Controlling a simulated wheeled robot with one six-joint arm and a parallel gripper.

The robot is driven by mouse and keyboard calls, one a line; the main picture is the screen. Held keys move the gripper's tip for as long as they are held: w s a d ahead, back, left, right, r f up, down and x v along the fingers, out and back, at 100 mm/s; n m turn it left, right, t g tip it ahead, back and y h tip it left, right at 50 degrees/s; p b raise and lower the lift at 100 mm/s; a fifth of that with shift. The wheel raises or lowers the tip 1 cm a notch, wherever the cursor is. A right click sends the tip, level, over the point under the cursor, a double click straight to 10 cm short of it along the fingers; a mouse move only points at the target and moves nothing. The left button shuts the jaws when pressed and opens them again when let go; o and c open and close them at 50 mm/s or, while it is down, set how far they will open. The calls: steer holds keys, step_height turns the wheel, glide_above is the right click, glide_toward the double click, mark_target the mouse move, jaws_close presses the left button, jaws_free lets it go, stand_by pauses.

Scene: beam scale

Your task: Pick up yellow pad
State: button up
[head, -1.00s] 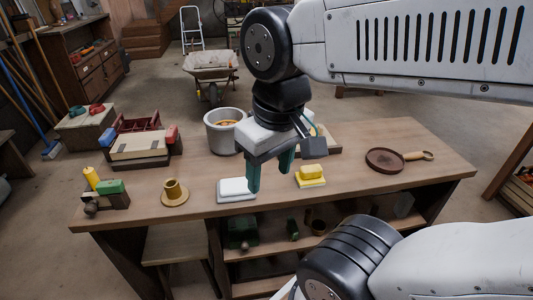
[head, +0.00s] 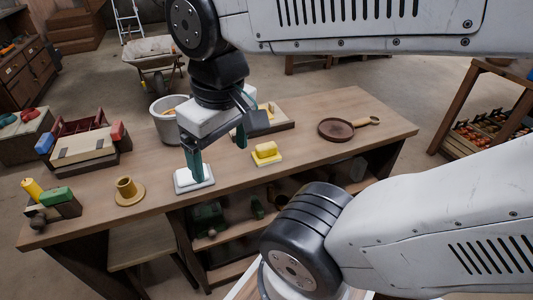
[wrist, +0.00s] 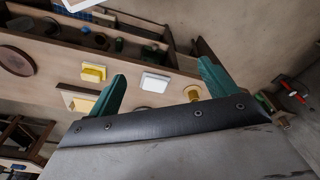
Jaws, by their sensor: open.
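The yellow pad (head: 274,161) is a thin pale-yellow square on the workbench, with a brighter yellow block (head: 265,149) resting on it. In the wrist view the yellow block (wrist: 92,73) shows left of the left finger. My gripper (head: 218,161) is open and empty above the bench, its green fingers pointing down. It is left of the yellow pad in the head view. A white pad (head: 205,184) lies below the left finger, which partly covers it. In the wrist view the white pad (wrist: 155,82) shows between the fingers (wrist: 162,72).
The bench (head: 330,155) also holds a brass cup on a round base (head: 128,191), a grey bucket (head: 167,126), a box set (head: 85,146) and a brown round pan (head: 337,129). A bare stretch of bench lies right of the yellow pad.

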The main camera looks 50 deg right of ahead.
steer(key=w+d+f+m+g, duration=0.1)
steer(key=w+d+f+m, duration=0.15)
steer(key=d, duration=0.35)
steer(key=w+d+f+m+g, duration=0.2)
steer(key=w+d+f, duration=0.2)
steer(key=d, duration=0.2)
steer(key=m+t, duration=0.2)
glide_above(267, 145)
steer(key=f, duration=1)
steer(key=shift+w+f, duration=0.15)
steer(key=shift+w, duration=0.25)
steer(key=shift+n, duration=0.25)
steer(key=f, duration=0.7)
steer(key=shift+s+f, duration=0.35)
steer(key=shift+s, duration=0.05)
steer(key=c, duration=1.2)
steer(key=shift+o, duration=0.2)
steer(key=shift+r, duration=0.2)
